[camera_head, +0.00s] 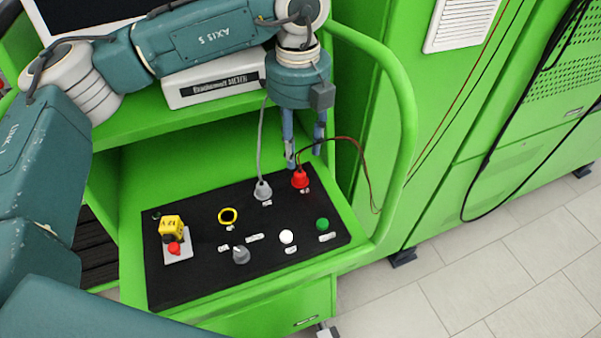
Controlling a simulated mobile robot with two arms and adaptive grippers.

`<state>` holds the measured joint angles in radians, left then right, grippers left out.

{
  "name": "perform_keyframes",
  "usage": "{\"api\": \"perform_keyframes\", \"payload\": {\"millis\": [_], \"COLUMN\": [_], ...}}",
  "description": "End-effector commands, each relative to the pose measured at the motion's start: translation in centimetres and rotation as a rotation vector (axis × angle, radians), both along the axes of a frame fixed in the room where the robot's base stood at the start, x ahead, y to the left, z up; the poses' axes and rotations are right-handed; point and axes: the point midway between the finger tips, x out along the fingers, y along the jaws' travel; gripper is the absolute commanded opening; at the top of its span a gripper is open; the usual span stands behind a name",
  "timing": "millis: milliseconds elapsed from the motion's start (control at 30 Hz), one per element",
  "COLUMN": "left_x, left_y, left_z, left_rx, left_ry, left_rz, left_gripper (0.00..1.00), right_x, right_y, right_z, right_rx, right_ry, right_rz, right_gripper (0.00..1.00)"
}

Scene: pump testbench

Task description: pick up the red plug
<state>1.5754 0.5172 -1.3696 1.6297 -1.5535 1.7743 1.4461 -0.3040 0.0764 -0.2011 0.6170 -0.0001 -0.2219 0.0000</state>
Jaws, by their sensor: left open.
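The red plug (300,179) stands on the black control panel (200,277), towards its back right. A dark red cable runs from its top, over to the right and down the green frame. My left gripper (305,158) points down just above and behind the red plug. Its blue fingers are apart, and nothing is seen between them. I cannot tell from this view whether a fingertip touches the plug or its cable. My right gripper is not in view.
A grey plug (262,191) with a grey cable stands just left of the red plug. A green rail (407,130) curves at the right.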

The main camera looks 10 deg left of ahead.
Motion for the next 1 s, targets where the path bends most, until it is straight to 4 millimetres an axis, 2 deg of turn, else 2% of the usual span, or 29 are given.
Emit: {"api": "perform_keyframes", "payload": {"millis": [333, 433, 600, 867, 1000], "left_x": [0.0, 0.1, 0.2, 0.2, 0.2], "left_y": [-0.1, -0.2, -0.2, -0.2, -0.2], "left_z": [-3.0, -4.5, -6.7, -7.2, -7.1], "left_rx": [0.0, 0.002, 0.001, 0.001, 0.0], "left_ry": [0.003, 0.005, 0.0, -0.002, -0.001], "left_rz": [0.0, 0.0, 0.001, 0.001, 0.001], "left_gripper": [0.41, 0.41, 0.41, 0.41, 0.13], "right_x": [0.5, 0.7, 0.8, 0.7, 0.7], "right_y": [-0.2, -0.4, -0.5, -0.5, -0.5], "right_z": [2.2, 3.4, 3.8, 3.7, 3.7], "right_rx": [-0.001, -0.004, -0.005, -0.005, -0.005], "right_ry": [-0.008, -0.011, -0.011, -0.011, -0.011], "right_rz": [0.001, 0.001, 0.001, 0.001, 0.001], "right_gripper": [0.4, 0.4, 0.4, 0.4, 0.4]}}
